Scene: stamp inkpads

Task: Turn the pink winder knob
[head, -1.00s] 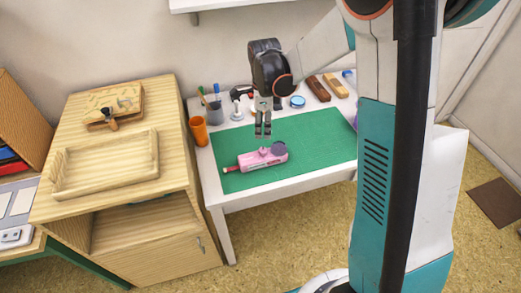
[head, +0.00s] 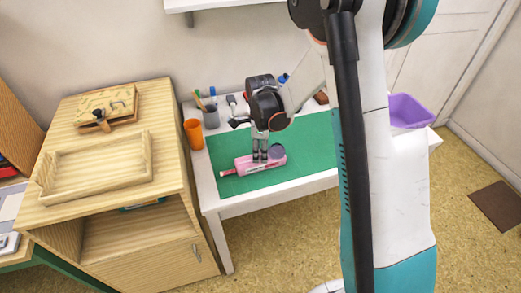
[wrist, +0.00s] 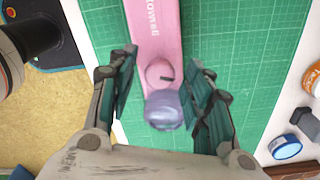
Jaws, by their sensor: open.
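The pink device (head: 246,166) lies on the green mat (head: 310,150) on the white table. In the wrist view its pink body (wrist: 155,30) carries a round pink winder knob (wrist: 159,72) with a small dark mark. A larger grey-purple round part (wrist: 163,110) sits just below that knob in the picture, and also shows in the head view (head: 277,152). My gripper (head: 260,158) points down at the device. In the wrist view my gripper (wrist: 160,70) is open, with one finger on each side of the pink knob and visible gaps. The fingers hide the knob in the head view.
An orange cup (head: 193,133) and a grey pen holder (head: 211,117) stand at the table's left back. A purple bin (head: 408,110) is at the right. A wooden cabinet with a tray (head: 95,185) stands left of the table. The mat around the device is clear.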

